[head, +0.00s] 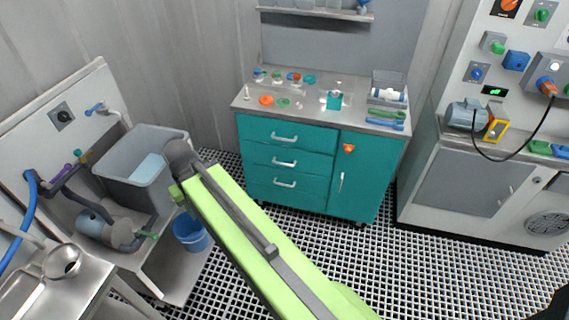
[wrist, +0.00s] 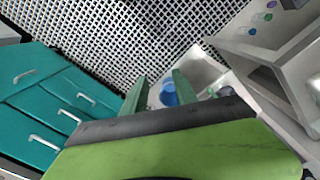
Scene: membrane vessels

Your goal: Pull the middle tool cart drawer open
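The teal tool cart (head: 388,180) stands against the back wall, with a stack of three drawers on its left and a door on its right. The middle drawer (head: 262,157) is shut flush, with a pale bar handle (head: 284,163). In the wrist view the cart is at the left, and the middle drawer handle (wrist: 69,116) lies between two others. My gripper (wrist: 158,82) shows two green fingers spread apart with nothing between them. It is clear of the cart and points toward the floor and the blue bucket. In the head view my arm hides the fingertips.
A sink bench with a grey tub (head: 133,192) stands left, with a blue bucket (head: 190,234) beside it. Small items lie on the cart top, including an orange ring (head: 266,100). A machine cabinet (head: 470,180) stands right. The grated floor (head: 330,240) before the cart is clear.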

